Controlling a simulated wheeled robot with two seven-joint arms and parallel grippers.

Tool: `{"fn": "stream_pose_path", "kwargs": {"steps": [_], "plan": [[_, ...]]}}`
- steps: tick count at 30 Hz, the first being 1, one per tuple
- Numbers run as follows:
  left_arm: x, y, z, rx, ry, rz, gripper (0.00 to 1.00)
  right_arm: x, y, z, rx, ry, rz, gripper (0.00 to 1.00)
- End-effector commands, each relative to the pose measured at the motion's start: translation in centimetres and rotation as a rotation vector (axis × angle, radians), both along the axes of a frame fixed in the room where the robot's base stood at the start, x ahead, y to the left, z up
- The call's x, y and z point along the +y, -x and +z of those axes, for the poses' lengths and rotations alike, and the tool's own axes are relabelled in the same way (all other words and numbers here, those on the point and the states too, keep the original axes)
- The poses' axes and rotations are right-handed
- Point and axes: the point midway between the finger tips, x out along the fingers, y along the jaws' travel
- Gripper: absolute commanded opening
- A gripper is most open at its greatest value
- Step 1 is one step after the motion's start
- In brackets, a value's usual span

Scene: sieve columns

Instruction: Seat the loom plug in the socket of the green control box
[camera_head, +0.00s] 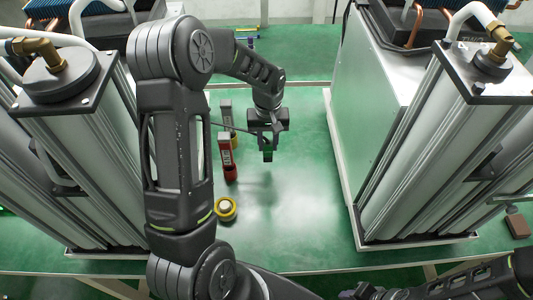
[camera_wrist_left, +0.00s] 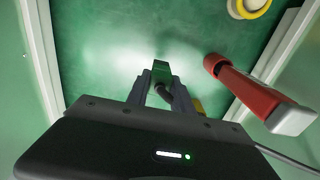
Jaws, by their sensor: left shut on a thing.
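My left gripper (camera_head: 266,148) hangs over the green table in the middle of the head view. It is shut on a small green plug (camera_head: 268,156) with a dark lead. In the left wrist view the plug (camera_wrist_left: 161,73) sits between the fingertips (camera_wrist_left: 160,88), its dark lead bending beneath it. The plug appears held above the table, apart from other things. I cannot make out a green control box or its socket. My right gripper (camera_head: 359,292) shows only partly at the bottom edge of the head view; its jaws are unclear.
A yellow roll (camera_head: 226,208) lies nearer. Tall metal column units (camera_head: 430,140) flank the clear green middle (camera_head: 300,200).

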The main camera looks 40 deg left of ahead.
Motion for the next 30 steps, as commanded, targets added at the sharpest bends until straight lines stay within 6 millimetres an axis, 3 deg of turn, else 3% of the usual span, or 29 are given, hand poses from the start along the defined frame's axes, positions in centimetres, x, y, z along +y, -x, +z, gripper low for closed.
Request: {"fn": "stream_pose_path", "kwargs": {"steps": [4, 12, 26, 27, 30], "plan": [[0.0, 0.0, -0.7, 0.001, 0.001, 0.000, 0.00, 0.0, 0.0, -0.5, 0.000, -0.001, 0.001, 0.36], [0.0, 0.0, -4.9, 0.001, 0.000, 0.000, 0.00, 0.2, -0.2, -2.8, -0.010, -0.006, 0.002, 0.36], [0.0, 0.0, -5.4, 0.000, 0.000, 0.000, 0.00, 0.3, -0.3, -3.1, -0.013, -0.009, 0.003, 0.36], [0.0, 0.0, -5.3, 0.000, 0.000, 0.000, 0.30, 0.3, -0.3, -3.0, -0.013, -0.009, 0.003, 0.36], [0.0, 0.0, -5.3, 0.000, 0.000, 0.000, 0.38, 0.3, -0.3, -3.0, -0.013, -0.009, 0.003, 0.36]]}}
